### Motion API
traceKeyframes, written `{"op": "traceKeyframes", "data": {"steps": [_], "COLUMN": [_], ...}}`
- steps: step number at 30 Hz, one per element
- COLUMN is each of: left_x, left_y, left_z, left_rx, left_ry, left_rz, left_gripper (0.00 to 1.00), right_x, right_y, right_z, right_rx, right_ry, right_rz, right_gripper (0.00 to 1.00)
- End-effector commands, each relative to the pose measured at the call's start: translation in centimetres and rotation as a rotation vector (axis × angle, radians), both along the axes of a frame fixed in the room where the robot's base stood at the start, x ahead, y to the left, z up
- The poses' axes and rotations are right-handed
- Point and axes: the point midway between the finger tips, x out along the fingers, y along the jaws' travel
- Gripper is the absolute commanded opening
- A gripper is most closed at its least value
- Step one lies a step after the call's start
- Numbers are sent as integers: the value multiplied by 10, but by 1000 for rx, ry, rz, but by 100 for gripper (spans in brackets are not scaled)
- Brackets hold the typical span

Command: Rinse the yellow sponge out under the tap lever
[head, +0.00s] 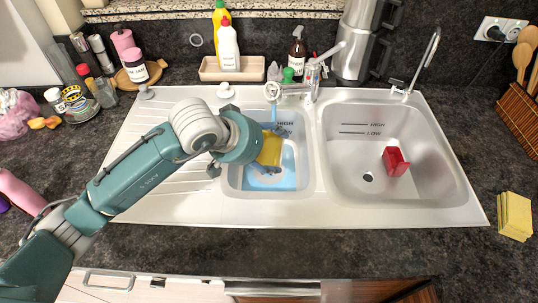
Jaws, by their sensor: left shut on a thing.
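The yellow sponge (270,152) is in the left basin (313,170), at its middle. My left gripper (273,148) is shut on it; the wrist hides part of the sponge and the fingers. The tap (300,90) stands behind the basins, with its spout over the left basin just behind the sponge. Its tap lever (330,52) slants up to the right. A short pale blue stream (273,114) shows below the spout. Blue water (283,180) covers the left basin's bottom. My right gripper is not in view.
The right basin (430,160) holds a red block-like object (395,161). A slim second faucet (422,65) stands behind it. A beige tray (232,75) with bottles is at the back. A yellow stack (515,215) lies right of the sink. The front counter is clear.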

Motion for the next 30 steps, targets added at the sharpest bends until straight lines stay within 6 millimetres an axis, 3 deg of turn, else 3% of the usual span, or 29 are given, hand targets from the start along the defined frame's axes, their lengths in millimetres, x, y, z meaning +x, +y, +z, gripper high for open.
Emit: {"op": "traceKeyframes", "data": {"steps": [3,11,21,30], "left_x": [12,37,68,78], "left_y": [0,-1,0,0], "left_z": [-2,-7,-17,-16], "left_rx": [-1,-1,1,0], "left_ry": [2,1,-2,0], "left_rz": [2,0,0,-1], "left_gripper": [46,46,46,46], "right_x": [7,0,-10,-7], "right_y": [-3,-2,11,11], "right_z": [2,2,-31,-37], "right_rx": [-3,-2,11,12], "right_ry": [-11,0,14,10], "right_rz": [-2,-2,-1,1], "right_gripper": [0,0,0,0]}}
